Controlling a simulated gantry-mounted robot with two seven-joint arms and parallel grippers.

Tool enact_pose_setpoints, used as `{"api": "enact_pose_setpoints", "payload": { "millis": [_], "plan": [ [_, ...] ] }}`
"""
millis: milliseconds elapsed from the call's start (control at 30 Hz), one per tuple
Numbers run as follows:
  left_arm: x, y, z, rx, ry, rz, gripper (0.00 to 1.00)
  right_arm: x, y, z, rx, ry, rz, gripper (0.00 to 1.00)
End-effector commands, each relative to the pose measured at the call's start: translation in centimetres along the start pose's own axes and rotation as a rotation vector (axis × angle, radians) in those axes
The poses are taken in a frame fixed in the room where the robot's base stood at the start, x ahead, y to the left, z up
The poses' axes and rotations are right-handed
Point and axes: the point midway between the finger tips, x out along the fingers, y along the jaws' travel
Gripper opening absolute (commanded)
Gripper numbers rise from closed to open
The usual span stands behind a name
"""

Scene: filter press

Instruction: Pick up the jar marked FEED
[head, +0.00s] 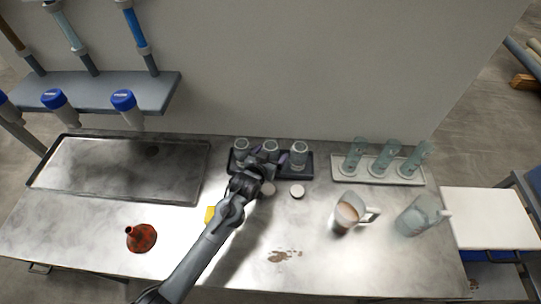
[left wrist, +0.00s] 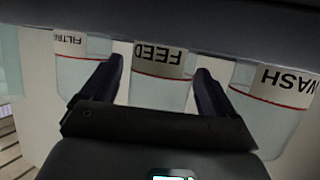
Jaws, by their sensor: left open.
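The jar marked FEED (left wrist: 159,75) is the middle one of three jars in the left wrist view, a clear vessel with a white label and red line. In the head view the middle jar (head: 271,146) stands in a dark tray (head: 308,172), partly covered by my gripper. My left gripper (head: 271,162) is open in front of it; in the left wrist view its two dark fingers (left wrist: 160,78) lie on either side of the FEED jar. I cannot tell whether they touch it. My right gripper is not in view.
The FILTRATE jar (left wrist: 82,62) and WASH jar (left wrist: 270,95) stand close on either side.

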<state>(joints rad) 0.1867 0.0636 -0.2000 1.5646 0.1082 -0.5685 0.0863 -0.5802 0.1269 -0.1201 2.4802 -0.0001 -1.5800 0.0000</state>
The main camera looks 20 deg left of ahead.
Motion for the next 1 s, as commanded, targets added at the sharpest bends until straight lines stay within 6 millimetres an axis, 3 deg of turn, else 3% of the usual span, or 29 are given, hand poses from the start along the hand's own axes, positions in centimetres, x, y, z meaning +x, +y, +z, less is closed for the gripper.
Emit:
{"api": "enact_pose_setpoints", "payload": {
  "millis": [33,367,667,1000],
  "plan": [
    [0.0,0.0,0.0,0.0,0.0,0.0,0.84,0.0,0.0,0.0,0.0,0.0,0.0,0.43],
    [0.0,0.0,0.0,0.0,0.0,0.0,0.34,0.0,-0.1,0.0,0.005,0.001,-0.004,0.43],
    [-0.2,0.0,-0.4,0.0,0.001,0.0,0.33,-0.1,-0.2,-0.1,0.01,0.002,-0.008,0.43],
    [-2.1,0.0,-5.1,-0.001,0.005,0.0,0.33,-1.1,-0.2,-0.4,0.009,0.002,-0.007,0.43]
  ]
}}
